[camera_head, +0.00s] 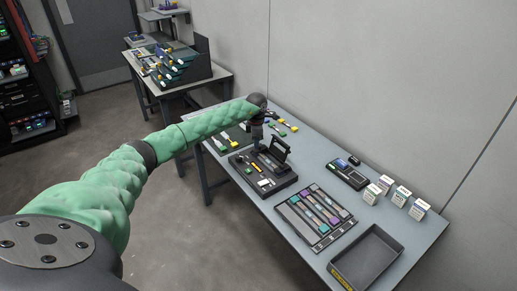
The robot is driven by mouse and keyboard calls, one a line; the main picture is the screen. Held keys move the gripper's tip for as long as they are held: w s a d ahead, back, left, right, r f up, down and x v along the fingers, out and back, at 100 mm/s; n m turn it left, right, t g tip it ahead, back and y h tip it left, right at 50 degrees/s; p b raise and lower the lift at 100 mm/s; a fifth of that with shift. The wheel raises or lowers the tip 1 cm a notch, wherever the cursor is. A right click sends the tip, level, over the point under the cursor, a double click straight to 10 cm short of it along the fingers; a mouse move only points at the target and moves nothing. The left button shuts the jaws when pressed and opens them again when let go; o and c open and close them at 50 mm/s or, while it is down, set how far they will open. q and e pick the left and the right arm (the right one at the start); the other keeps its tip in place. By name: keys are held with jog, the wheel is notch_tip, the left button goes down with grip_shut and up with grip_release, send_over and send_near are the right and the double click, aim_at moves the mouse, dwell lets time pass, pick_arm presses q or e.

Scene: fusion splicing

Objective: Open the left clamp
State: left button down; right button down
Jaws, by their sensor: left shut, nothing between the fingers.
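A dark fusion splicer (282,182) sits on the grey table, with a raised black part (281,149) at its back right. My left arm, in a green sleeve, reaches in from the left. My left gripper (258,147) points down over the back of the splicer and is shut and empty. It is low over the device; whether it touches it cannot be told. The left clamp is too small to make out and may be hidden by the gripper. My right gripper is not in view.
A tray of coloured strips (317,241), an empty dark bin (392,241) and several small white boxes (418,208) stand to the right on the table (330,160). A small dark device (347,176) lies near the wall. Tools lie behind my gripper.

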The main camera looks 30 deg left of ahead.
aim_at(265, 146)
pick_arm(q)
jog(key=shift+w+d+f, duration=0.2)
jog(key=shift+w+d, duration=0.15)
jog(key=shift+d, duration=0.15)
jog(key=shift+r, duration=0.1)
jog(key=shift+w+r, duration=0.1)
jog(key=shift+w, duration=0.1)
jog(key=shift+w+r, duration=0.25)
jog(key=shift+r, duration=0.05)
jog(key=shift+w+a+r, duration=0.1)
jog(key=shift+r, duration=0.35)
jog(key=shift+r, duration=0.1)
notch_tip(265, 146, up, 8)
jog(key=w+d+p, duration=0.1)
jog(key=w, duration=0.1)
jog(key=shift+w, duration=0.4)
dwell(0.5)
dwell(0.8)
